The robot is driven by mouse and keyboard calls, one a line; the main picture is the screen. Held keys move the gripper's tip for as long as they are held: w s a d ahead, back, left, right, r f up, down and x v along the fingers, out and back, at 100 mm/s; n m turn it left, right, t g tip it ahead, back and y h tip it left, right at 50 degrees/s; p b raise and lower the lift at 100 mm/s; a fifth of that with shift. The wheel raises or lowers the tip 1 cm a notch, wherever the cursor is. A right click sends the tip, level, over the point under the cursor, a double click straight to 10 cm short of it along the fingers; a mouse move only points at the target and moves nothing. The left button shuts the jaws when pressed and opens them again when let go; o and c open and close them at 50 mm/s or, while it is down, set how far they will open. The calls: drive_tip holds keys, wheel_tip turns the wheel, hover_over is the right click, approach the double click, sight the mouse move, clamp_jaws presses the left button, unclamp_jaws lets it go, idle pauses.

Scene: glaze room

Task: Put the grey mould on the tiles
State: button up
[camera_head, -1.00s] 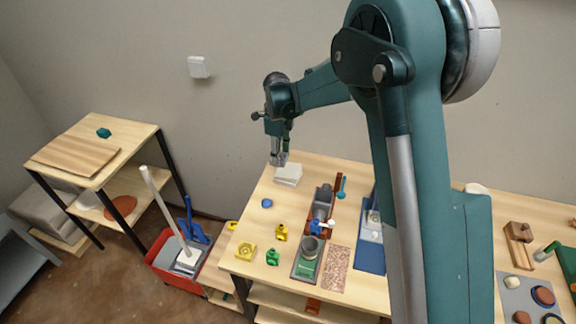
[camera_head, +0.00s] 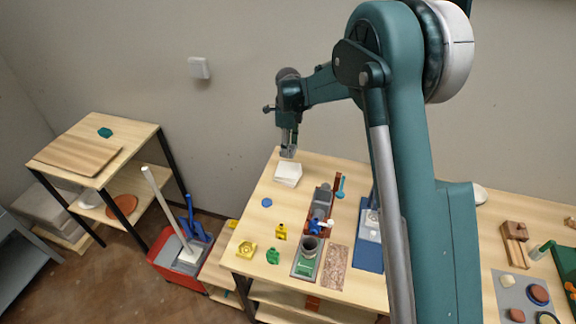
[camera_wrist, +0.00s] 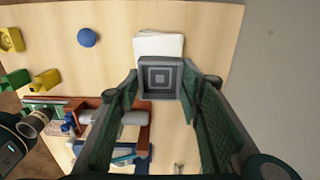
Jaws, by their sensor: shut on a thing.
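The grey mould (camera_wrist: 160,78), a square block with concentric square ridges, is between the fingers of my gripper (camera_wrist: 163,88) in the wrist view. My gripper is shut on it. In the head view my gripper (camera_head: 288,151) hangs near the back left of the table, and the mould shows only as a small grey patch at its tips. The tiles (camera_head: 288,173) are a white stack on the table just below the gripper in the picture. In the wrist view the tiles (camera_wrist: 158,44) lie just beyond the mould, which overlaps their near edge. The exact height gap is unclear.
A blue round thing (camera_head: 266,202) lies left of the tiles. Yellow and green pieces (camera_head: 273,256) stand toward the front left. A grey tool (camera_head: 321,201), a cup (camera_head: 309,247) and a blue box (camera_head: 369,242) stand nearer the middle. The wall is close behind.

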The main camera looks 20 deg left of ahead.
hover_over(288, 169)
drive_tip(key=shift+w+f+p, duration=0.1)
drive_tip(key=shift+f+p, duration=0.2)
drive_tip(key=shift+f, duration=2.25)
drive_tip(key=shift+f, duration=0.1)
drive_tip(key=shift+f, duration=1.8)
drive_tip(key=shift+f, duration=0.1)
drive_tip(key=o, duration=0.5)
drive_tip(key=shift+f, duration=0.1)
drive_tip(key=shift+c, duration=0.2)
drive_tip(key=o, duration=0.5)
drive_tip(key=shift+c, duration=0.2)
drive_tip(key=shift+r+p, duration=0.3)
wheel_tip(288, 169, up, 12)
drive_tip(key=shift+f+b, duration=0.1)
drive_tip(key=shift+b, duration=0.6)
